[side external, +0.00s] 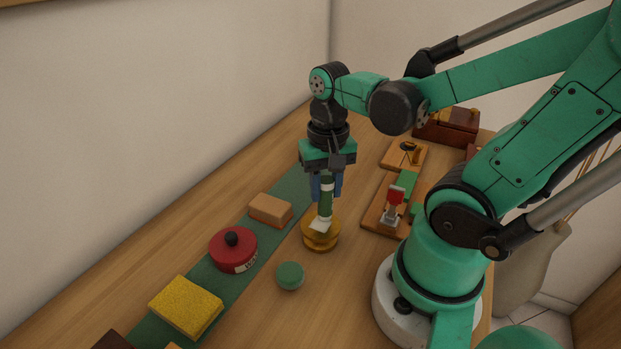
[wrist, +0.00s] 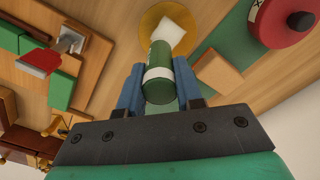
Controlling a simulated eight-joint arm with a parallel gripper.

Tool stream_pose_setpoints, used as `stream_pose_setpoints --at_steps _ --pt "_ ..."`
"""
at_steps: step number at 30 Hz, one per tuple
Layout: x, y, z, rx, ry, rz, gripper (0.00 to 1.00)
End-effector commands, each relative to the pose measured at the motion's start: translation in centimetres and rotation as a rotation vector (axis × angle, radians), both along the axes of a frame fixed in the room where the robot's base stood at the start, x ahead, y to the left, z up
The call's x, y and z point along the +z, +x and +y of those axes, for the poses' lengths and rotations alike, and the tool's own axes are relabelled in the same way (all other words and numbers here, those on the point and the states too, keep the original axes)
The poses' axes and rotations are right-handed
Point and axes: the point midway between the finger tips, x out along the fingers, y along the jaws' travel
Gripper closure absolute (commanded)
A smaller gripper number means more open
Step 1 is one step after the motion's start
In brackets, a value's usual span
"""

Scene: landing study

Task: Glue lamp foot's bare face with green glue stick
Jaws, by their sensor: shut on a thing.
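My gripper (side external: 326,187) is shut on the green glue stick (side external: 325,207), which has a white band and points downward. In the wrist view the glue stick (wrist: 158,62) sits between the blue fingers of my gripper (wrist: 158,88). The brass-coloured round lamp foot (side external: 321,240) stands on the table directly below the stick. It also shows in the wrist view (wrist: 151,22). A pale white patch (wrist: 170,33) lies over its top face. The stick's lower end is at or just above this patch; I cannot tell if they touch.
A small green round piece (side external: 290,275) lies in front of the foot. A green strip (side external: 228,272) bears a red lidded pot (side external: 233,250), a yellow sponge-like block (side external: 186,306) and a tan block (side external: 270,210). A wooden board with a red-handled clamp (side external: 392,203) stands right.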

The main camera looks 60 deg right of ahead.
Motion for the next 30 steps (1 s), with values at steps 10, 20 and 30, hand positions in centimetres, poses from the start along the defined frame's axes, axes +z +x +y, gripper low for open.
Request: stream_pose_setpoints --at_steps 10,20,30 --pt "3.9 0.0 0.1 0.0 0.003 0.0 1.0" --pt "6.5 0.0 0.1 0.001 0.003 0.0 1.0" --pt "6.5 0.0 0.1 0.001 0.003 0.0 1.0"
